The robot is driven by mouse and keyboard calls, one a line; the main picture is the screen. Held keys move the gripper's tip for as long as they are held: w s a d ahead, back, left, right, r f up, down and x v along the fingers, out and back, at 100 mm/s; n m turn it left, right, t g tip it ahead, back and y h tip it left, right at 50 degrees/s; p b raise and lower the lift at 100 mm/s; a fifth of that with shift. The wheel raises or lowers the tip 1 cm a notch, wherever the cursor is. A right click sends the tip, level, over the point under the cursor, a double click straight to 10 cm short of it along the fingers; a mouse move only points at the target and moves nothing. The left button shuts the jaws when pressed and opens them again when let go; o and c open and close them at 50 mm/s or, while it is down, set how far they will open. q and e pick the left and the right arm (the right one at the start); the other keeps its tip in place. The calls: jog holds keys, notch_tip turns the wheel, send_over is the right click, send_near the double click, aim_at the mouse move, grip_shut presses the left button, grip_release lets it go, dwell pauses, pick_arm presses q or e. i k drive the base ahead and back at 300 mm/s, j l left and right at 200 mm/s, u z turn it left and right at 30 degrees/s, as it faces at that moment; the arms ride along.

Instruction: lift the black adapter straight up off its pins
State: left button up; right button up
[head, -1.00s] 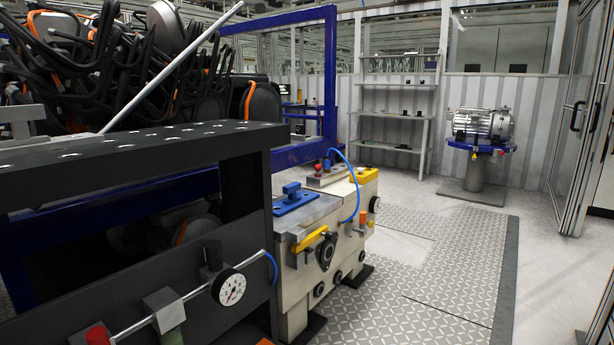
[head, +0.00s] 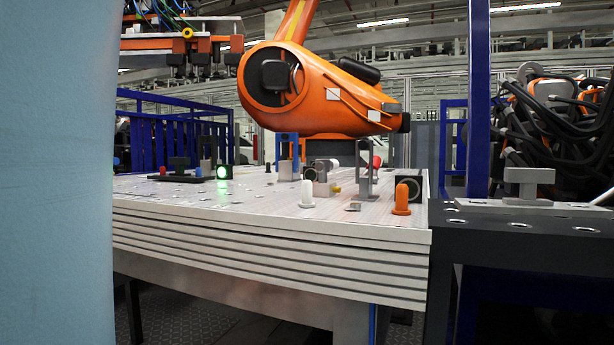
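Neither of my grippers is in the head view. I cannot tell for certain which thing is the black adapter, and no pins can be made out. A low black plate with a dark T-shaped piece on it (head: 180,172) lies on the far left part of the light slatted fixture table (head: 270,245). A dark block (head: 409,187) stands at the table's right end, behind an orange peg (head: 401,199).
A pale blue surface (head: 55,170) fills the left side. A large orange robot arm (head: 320,95) hangs over the table. A white peg (head: 307,193) and grey brackets stand on it. A dark bench (head: 530,223) adjoins at right, beside a blue post (head: 478,100).

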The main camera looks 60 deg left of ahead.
aim_at(179, 175)
jog(key=u, duration=2.5)
jog(key=j+z, duration=0.15)
jog(key=z, duration=0.25)
jog(key=i+j+z, duration=0.1)
jog(key=z, duration=0.35)
jog(key=j+z, duration=0.25)
jog(key=z, duration=0.15)
jog(key=j+z, duration=0.15)
jog(key=j, duration=0.3)
jog(key=j+z, duration=0.2)
jog(key=j, duration=0.2)
jog(key=k+j+z, duration=0.15)
jog(key=j, duration=0.25)
jog(key=k+j+z, duration=0.15)
jog(key=j, duration=0.3)
jog(key=j+z, duration=0.2)
jog(key=j, duration=0.2)
jog(key=k+j+z, duration=0.15)
jog(key=j, duration=0.2)
jog(key=k, duration=0.05)
